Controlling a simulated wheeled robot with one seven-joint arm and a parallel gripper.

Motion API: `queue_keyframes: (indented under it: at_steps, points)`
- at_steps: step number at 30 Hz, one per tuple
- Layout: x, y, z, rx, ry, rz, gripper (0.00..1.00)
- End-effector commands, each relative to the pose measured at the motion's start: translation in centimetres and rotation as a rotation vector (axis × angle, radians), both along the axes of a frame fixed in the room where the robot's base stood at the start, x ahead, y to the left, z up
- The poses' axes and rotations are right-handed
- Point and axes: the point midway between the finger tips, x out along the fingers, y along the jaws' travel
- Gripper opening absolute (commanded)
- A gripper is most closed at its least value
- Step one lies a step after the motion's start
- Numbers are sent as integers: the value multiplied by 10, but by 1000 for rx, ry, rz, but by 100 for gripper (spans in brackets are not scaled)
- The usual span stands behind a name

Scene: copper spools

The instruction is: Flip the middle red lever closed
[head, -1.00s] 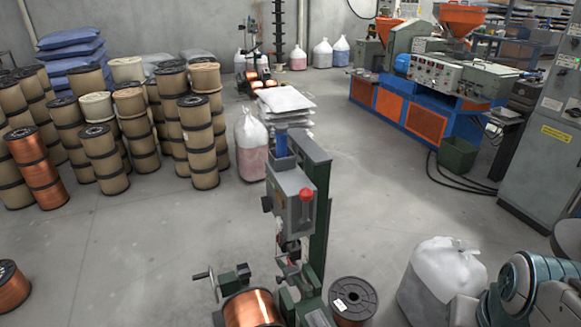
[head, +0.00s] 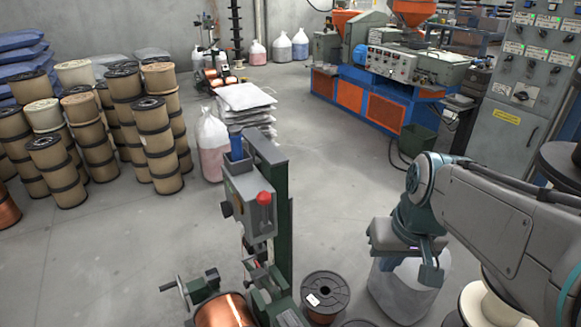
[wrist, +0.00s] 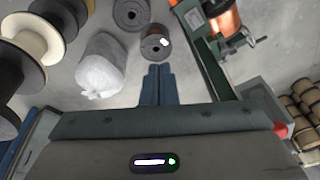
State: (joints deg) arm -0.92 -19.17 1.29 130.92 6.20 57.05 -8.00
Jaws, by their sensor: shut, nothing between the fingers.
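A red knob (head: 264,198) sits on the grey box (head: 246,190) of the green winding machine in the middle of the head view. It is the only red lever-like part I can make out; how far it is flipped is unclear. A red tip (wrist: 282,131) beside a grey box shows at the right of the wrist view. My gripper (head: 430,272) hangs to the right of the machine, clear of the knob, in front of a whitish bag. In the wrist view its two fingers (wrist: 158,84) are together with nothing between them.
A copper spool (head: 222,310) is mounted low on the machine. A black-flanged spool (head: 325,292) stands on the floor beside it. The whitish bag (wrist: 100,66) is below my gripper. A grey control cabinet (head: 522,75) stands at right.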

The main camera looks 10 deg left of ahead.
Motion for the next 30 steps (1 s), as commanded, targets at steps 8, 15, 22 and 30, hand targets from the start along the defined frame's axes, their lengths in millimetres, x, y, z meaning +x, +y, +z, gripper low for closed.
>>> queue_keyframes:
  at_steps: [8,15,22,30]
  points:
    - [108,64,65,172,48,339,0]
    - [177,114,97,336,25,629,0]
    - [204,137,109,419,-5,770,0]
    - [206,139,110,427,-12,788,0]
